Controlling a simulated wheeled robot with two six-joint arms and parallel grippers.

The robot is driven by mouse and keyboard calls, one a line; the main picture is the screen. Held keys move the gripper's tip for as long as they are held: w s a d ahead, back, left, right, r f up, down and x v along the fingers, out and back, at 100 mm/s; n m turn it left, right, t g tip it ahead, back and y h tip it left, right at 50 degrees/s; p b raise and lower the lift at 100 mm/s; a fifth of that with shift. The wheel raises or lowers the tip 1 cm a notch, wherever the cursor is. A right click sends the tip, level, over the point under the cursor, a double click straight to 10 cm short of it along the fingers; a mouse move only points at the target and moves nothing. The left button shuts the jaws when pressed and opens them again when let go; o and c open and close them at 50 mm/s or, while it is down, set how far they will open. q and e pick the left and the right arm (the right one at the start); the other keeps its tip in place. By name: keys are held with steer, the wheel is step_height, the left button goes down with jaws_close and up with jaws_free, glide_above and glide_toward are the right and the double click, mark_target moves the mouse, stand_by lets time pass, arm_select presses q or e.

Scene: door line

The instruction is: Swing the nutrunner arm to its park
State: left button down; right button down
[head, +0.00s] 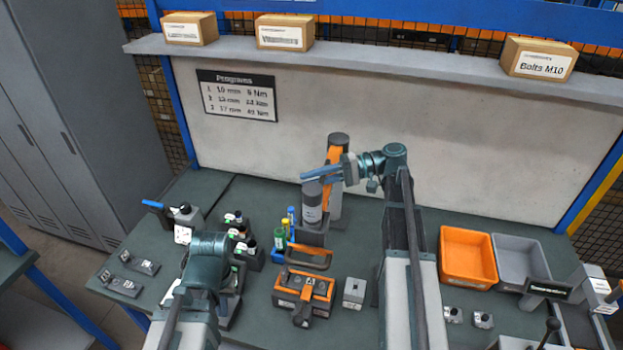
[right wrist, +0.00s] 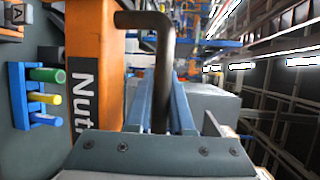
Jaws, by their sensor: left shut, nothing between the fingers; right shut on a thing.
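The nutrunner arm shows in the head view as an orange upright part (head: 334,158) with a dark cap, beside a grey cylinder (head: 312,205). In the right wrist view its orange body (right wrist: 95,75) bears partly hidden lettering, "Nut". A dark bent handle (right wrist: 163,60) comes from it. My right gripper (head: 322,175) is shut on this handle, whose lower length stands between the blue fingers (right wrist: 162,115). My left arm (head: 207,262) is bent over the left of the bench; I cannot make out its gripper. I cannot pick out the park.
An orange bin (head: 467,255) and a grey bin (head: 519,262) stand at the right. An orange-handled case (head: 305,285) and several small bottles and boxes crowd the bench's middle and left. A shelf (head: 380,66) with cartons runs along the back.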

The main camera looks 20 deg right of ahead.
steer(key=c, duration=0.8)
jaws_free()
steer(key=shift+w, duration=0.1)
steer(key=p+v, duration=0.1)
steer(key=v, duration=0.6)
steer(key=shift+d, duration=0.2)
